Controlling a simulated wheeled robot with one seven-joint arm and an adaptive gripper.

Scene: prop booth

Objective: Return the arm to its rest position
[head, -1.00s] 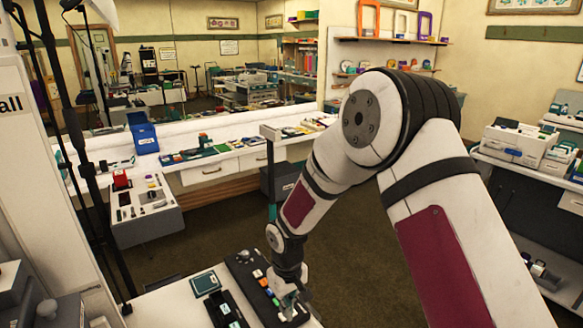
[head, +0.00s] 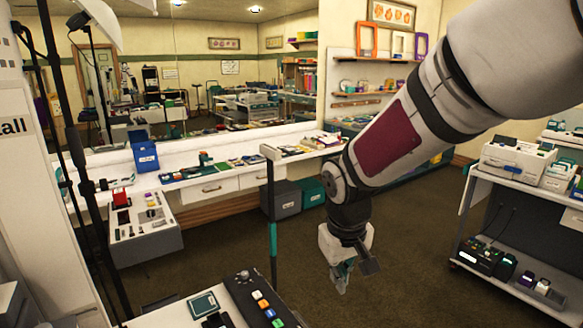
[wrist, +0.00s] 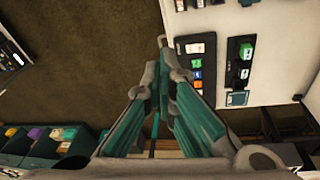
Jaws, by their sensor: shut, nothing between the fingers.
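My gripper (head: 343,275) hangs at the end of my bent arm, pointing down over the open brown floor, to the right of the near white table. In the wrist view my gripper (wrist: 162,45) has its teal fingers together with nothing between them. The arm reaches in from the upper right of the head view.
The near table (head: 165,317) bears a black control panel (head: 262,305) with coloured buttons and a small teal-edged device (head: 204,304). A thin dark post (head: 271,215) stands left of my gripper. A cart (head: 470,195) stands at right. Floor between is clear.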

